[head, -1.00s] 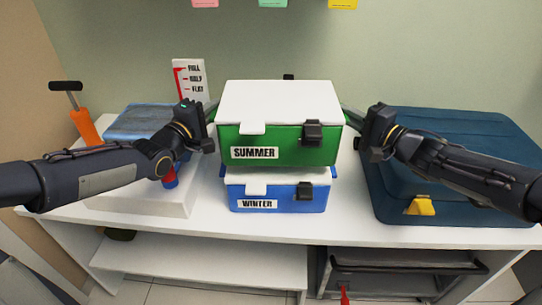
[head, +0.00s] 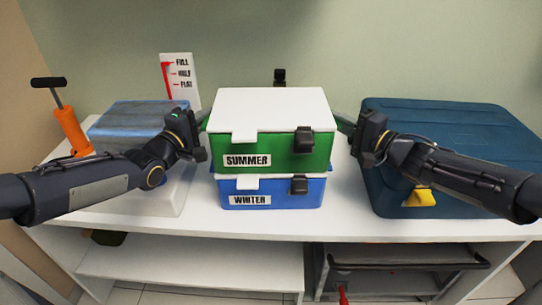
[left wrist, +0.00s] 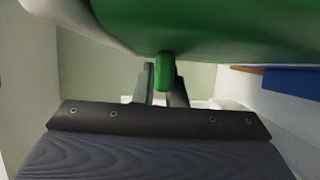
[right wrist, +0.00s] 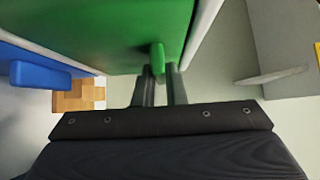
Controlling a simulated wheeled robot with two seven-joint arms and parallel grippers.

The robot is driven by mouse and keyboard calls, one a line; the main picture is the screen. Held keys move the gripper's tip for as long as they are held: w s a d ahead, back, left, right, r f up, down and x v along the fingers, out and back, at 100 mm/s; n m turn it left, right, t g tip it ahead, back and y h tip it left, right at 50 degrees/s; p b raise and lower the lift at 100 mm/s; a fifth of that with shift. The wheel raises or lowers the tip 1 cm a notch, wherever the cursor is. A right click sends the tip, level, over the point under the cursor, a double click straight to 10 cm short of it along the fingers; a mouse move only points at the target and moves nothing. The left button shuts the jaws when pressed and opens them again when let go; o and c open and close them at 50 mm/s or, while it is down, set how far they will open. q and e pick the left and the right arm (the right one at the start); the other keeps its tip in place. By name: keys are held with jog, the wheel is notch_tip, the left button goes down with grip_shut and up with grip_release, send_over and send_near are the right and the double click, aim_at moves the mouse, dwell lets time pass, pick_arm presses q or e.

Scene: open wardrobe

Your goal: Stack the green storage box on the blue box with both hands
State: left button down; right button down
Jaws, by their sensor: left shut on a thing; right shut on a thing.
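The green storage box (head: 290,155), with a white lid and a SUMMER label, is level above the blue box (head: 290,192), which has a WINTER label and stands on the white shelf. Their sides line up closely; I cannot tell whether the green box rests on the blue lid or is just above it. My left gripper (head: 205,120) is shut on the green box's side handle, which shows between its fingers in the left wrist view (left wrist: 164,72). My right gripper (head: 344,123) is shut on the opposite handle, seen in the right wrist view (right wrist: 157,60).
A dark blue suitcase (head: 450,140) lies close to the right. The shelf's front strip (head: 270,228) is clear.

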pick_arm(q)
jog(key=c, duration=1.5)
grip_release()
pick_arm(e)
jog(key=c, duration=1.5)
grip_release()
pick_arm(q)
jog(key=shift+o, duration=0.5)
jog(key=o, duration=0.7)
jog(key=v, duration=1.2)
